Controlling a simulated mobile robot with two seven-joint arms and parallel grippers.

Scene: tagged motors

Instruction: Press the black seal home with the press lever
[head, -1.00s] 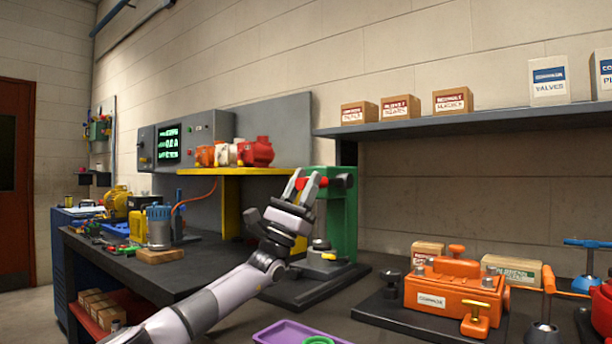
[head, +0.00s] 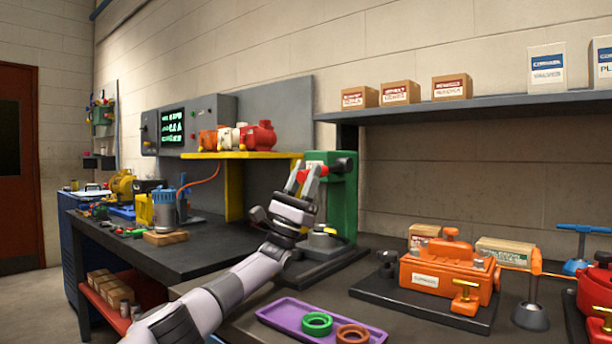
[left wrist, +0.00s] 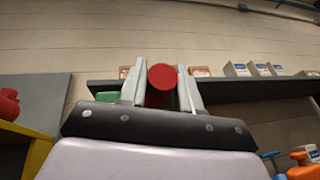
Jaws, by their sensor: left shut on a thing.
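The green press (head: 345,205) stands on a dark base at the back of the bench, with a black hub (head: 343,165) near its top. My left gripper (head: 307,178) is shut on the red knob of the press lever (head: 322,171), in front of the press's upper part. In the left wrist view the round red knob (left wrist: 162,77) sits between the two fingers. Below the gripper, a grey round part with a yellow piece (head: 326,232) sits on the press base. I cannot make out the black seal. My right gripper is not in view.
A purple tray (head: 283,318) with a green ring (head: 316,323) and a brown ring (head: 352,333) lies at the front. An orange housing (head: 447,274) stands on a black plate to the right. A yellow shelf (head: 243,155) with motors is left of the press.

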